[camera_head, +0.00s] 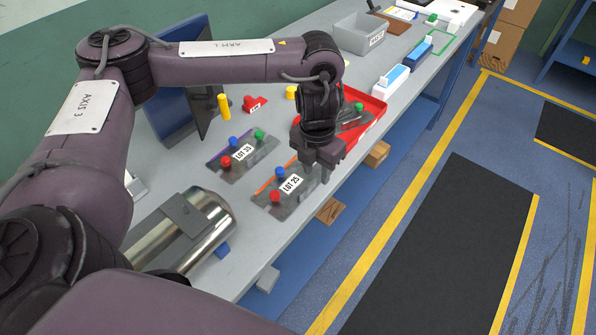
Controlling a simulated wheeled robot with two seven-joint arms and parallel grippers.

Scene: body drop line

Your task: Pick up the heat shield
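A shiny curved metal piece, which looks like the heat shield (215,218), lies on the grey bench at the lower left. A flat grey plate sits on its top, and part of it is hidden behind my own arm. My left gripper (318,165) points down over the front edge of the bench, right of the LOT 25 plate and well to the right of the shield. Its fingers look apart, with nothing seen between them. My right gripper is not in view.
A LOT 35 plate (235,167) and a LOT 25 plate (274,207) with coloured knobs lie on the bench (185,175). A red tray (374,104) is just behind my gripper. A grey bin (352,36) stands farther back.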

